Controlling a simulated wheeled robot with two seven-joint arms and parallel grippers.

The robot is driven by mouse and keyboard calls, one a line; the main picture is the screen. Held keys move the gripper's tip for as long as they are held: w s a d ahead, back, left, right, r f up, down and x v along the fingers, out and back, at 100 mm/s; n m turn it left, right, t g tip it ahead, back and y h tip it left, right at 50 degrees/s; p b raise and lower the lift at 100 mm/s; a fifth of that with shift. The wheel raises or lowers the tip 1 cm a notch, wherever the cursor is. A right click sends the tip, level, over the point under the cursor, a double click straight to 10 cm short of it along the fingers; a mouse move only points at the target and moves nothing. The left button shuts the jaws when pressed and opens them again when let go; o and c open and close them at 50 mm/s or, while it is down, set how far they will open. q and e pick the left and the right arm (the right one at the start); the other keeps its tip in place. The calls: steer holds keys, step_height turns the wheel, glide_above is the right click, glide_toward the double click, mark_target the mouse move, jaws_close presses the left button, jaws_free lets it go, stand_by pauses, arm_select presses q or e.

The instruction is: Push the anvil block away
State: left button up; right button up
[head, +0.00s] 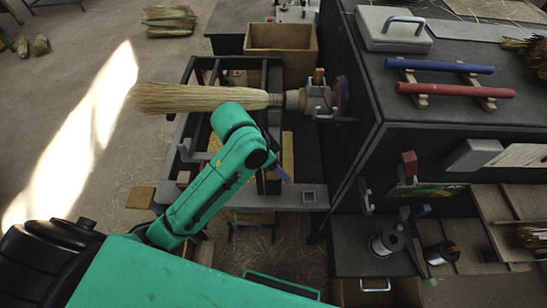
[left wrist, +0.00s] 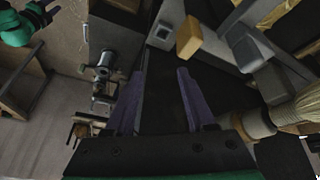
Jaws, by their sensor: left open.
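My left gripper (head: 281,174) is at the end of the green arm, low beside the dark frame and below the broom in the head view. In the left wrist view its two purple fingers (left wrist: 160,78) are apart with nothing between them. Grey blocks (left wrist: 252,50) and a tan wooden block (left wrist: 188,37) lie beyond the fingers there; I cannot tell which is the anvil block. The broom (head: 205,97) lies sideways with its handle end at the grey holder (head: 317,98). Its bristles (left wrist: 298,115) show at the right of the wrist view. The right gripper is not in view.
A dark bench (head: 430,90) on the right carries a grey case (head: 393,29), a blue bar (head: 440,66) and a red bar (head: 455,89). A wooden box (head: 282,52) stands behind the frame. Wire spools (head: 387,243) sit lower right. Floor at left is open.

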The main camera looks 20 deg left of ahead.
arm_select(q)
steer(key=w+a+r+m+g+y, duration=0.1)
steer(key=w+r+m+y, duration=0.1)
steer(key=r+m, duration=0.15)
steer(key=w+a+r+m+g+y, duration=0.1)
steer(key=a+r+m+g+y, duration=0.15)
steer(key=r, duration=0.25)
steer(key=shift+t, duration=0.35)
steer(key=f, duration=0.4)
steer(key=f+p, duration=0.1)
steer(key=f, duration=0.4)
steer(key=d+f, duration=0.1)
steer(key=f, duration=0.3)
steer(key=shift+f+p, duration=0.4)
jaws_close()
steer(key=shift+r, duration=0.1)
